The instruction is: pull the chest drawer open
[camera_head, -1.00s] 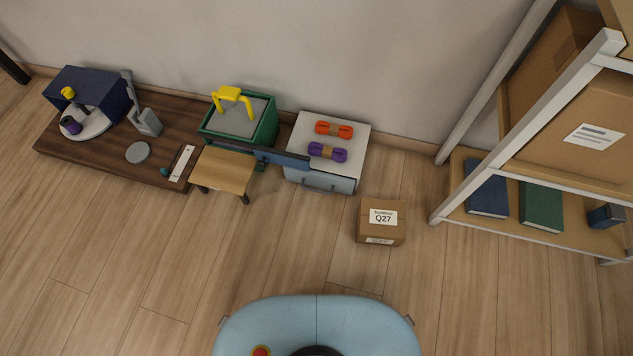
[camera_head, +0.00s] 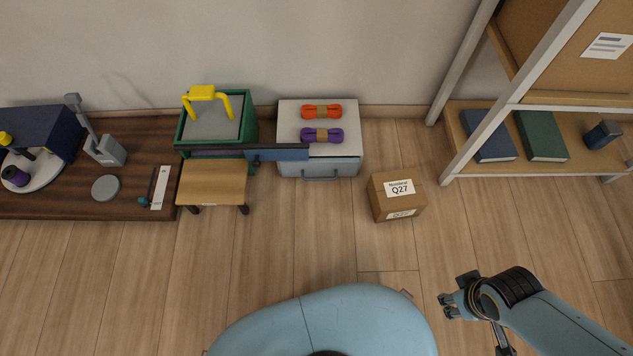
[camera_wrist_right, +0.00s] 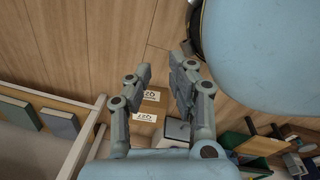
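The chest (camera_head: 286,166) is a small white-topped unit against the wall in the head view. Its grey-blue front has a bar handle (camera_head: 321,178), and the drawer looks closed. An orange cord bundle (camera_head: 321,111) and a purple cord bundle (camera_head: 321,135) lie on its top. My right gripper (camera_head: 446,305) is at the lower right, well away from the chest, over the floor. In the right wrist view its two fingers (camera_wrist_right: 160,72) are spread with nothing between them. The chest shows partly in that view (camera_wrist_right: 176,130), behind the fingers. My left gripper is not in view.
A cardboard box (camera_head: 397,197) stands on the floor right of the chest. A small wooden stool (camera_head: 213,183) and a green bin (camera_head: 247,130) stand to its left. A dark-blue bar (camera_head: 280,153) crosses the chest's left front. A shelf rack (camera_head: 480,120) stands at right.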

